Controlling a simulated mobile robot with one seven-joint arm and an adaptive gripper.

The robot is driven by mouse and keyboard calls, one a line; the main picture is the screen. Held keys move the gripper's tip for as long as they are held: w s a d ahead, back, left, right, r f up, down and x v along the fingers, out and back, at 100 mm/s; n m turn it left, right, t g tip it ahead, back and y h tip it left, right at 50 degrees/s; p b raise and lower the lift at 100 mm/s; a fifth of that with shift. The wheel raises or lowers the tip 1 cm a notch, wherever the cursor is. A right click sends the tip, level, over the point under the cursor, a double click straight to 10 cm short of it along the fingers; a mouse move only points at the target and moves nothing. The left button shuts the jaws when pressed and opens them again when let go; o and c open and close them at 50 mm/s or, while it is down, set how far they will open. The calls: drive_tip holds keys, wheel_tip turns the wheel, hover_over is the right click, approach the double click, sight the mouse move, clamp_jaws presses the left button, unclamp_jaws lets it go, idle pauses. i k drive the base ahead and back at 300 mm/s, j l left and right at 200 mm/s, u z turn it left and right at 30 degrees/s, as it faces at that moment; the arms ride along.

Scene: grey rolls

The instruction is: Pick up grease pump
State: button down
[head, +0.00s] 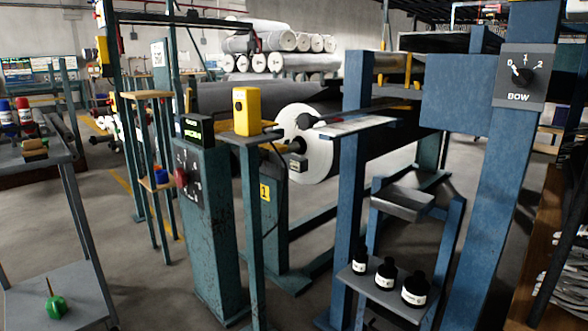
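I cannot tell for certain which thing is the grease pump. A small green rounded item with a thin upright spout or stem (56,307) sits on the low shelf of the grey cart at the lower left of the head view. Several black bottles with white labels (386,273) stand on the lower shelf of a blue stand at the lower right. My gripper is not in view, so its state and what it may hold are hidden.
The grey cart (40,287) carries red and blue containers (8,115) on top. A green control post (205,240) and a blue machine frame (350,200) stand in the middle. Grey floor (150,285) shows between cart and post. Large rolls (265,42) lie behind.

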sight(23, 104)
drive_tip(key=u, duration=1.3)
